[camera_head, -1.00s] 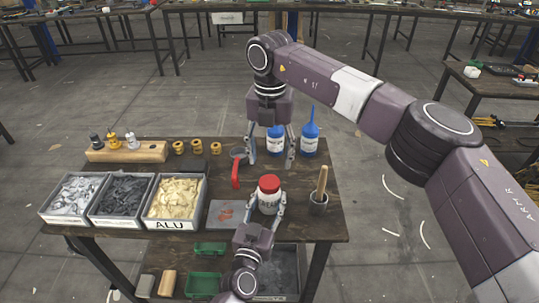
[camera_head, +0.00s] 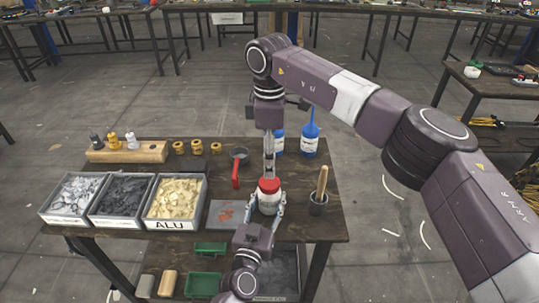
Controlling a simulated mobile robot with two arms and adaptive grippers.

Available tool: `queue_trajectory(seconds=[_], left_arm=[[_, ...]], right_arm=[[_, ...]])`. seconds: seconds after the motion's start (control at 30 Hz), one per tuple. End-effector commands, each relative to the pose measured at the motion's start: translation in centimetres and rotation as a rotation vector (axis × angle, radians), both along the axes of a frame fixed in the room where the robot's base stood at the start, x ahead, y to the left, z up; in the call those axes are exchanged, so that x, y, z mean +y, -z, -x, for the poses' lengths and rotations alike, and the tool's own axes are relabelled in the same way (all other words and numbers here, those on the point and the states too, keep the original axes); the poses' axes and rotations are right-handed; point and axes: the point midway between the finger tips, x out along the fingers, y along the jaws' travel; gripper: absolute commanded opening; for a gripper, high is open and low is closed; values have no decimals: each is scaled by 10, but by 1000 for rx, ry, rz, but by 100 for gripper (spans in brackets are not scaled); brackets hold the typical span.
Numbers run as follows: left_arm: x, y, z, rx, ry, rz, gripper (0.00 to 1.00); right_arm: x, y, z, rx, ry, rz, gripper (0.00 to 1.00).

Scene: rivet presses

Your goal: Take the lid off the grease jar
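The grease jar (camera_head: 268,205) is white with a red lid (camera_head: 269,186). It stands upright near the front edge of the workbench, and the lid is on it. My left gripper (camera_head: 266,208) comes in from the front, its fingers on either side of the jar's body, apparently closed on it. My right gripper (camera_head: 269,177) points straight down over the jar. Its fingertips are at the top of the lid. The fingers show edge-on, one behind the other, so their spacing and any contact with the lid are hidden.
A red-handled tool (camera_head: 236,172) lies behind left. Rivet bins (camera_head: 174,224) and a wooden block (camera_head: 125,152) fill the left.

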Motion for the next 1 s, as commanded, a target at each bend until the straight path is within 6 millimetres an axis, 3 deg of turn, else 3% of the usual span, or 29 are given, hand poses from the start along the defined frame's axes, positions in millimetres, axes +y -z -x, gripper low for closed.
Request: queue_trajectory(seconds=[0.3, 0.5, 0.87, 1.0], left_arm=[[0, -2, 0, -3, -1, 1, 0], [0, -1, 0, -3, -1, 1, 0], [0, -1, 0, -3, -1, 1, 0], [0, -1, 0, -3, -1, 1, 0]], right_arm=[[-1, 48, 1, 4, 1, 1, 55], [-1, 70, 1, 2, 0, 1, 55], [0, 75, 0, 0, -1, 0, 55], [0, 75, 0, 1, -1, 0, 40]])
